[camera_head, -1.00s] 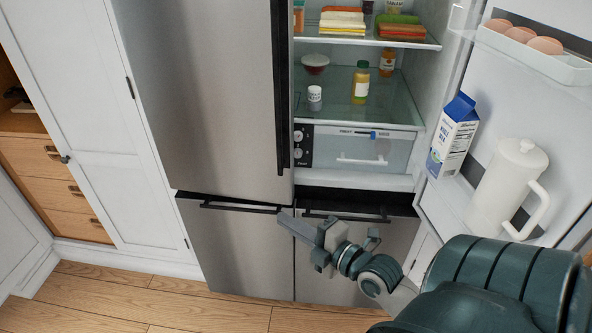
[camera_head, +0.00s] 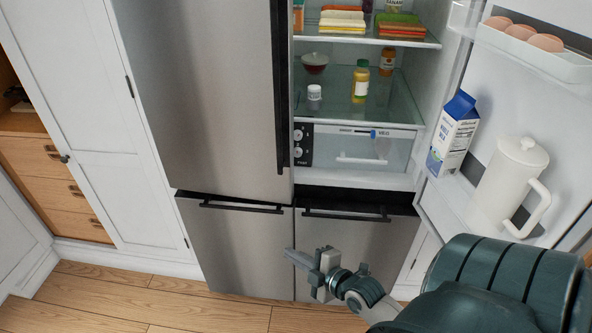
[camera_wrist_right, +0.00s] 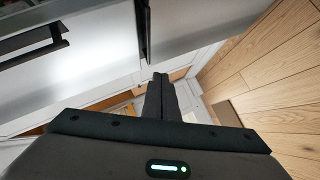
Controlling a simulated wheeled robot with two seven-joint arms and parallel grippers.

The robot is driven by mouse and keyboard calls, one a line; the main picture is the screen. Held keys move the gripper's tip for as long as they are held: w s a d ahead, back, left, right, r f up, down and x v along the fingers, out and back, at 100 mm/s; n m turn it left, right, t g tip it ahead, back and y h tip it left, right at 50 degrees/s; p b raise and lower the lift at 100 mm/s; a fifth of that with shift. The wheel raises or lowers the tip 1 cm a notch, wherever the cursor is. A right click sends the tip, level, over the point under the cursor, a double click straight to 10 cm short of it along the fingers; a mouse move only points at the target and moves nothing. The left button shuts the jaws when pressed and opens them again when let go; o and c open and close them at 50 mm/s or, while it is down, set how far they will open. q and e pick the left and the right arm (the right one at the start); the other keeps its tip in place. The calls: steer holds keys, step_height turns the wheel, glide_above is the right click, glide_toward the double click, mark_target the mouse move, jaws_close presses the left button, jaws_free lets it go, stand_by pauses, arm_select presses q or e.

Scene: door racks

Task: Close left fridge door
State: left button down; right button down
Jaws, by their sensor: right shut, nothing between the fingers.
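The left fridge door (camera_head: 208,95) is a tall steel panel with a dark vertical handle (camera_head: 280,100) along its right edge. It looks flush with the fridge front in the head view. The right fridge door (camera_head: 520,130) stands wide open, showing its inner shelves. My right gripper (camera_head: 292,257) is shut and empty, in front of the lower drawers and well below the left door. In the right wrist view its fingers (camera_wrist_right: 161,92) are together, with steel fronts ahead. My left gripper is not in view.
Two lower steel fronts (camera_head: 240,245) with dark bar handles are closed. The open right door carries a milk carton (camera_head: 454,135), a white pitcher (camera_head: 508,185) and eggs (camera_head: 523,36). Wooden floor (camera_head: 120,295) is clear at the front left.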

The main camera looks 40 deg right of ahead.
step_height(320, 180, down, 6)
steer(key=m+g, duration=0.1)
steer(key=shift+s, duration=0.4)
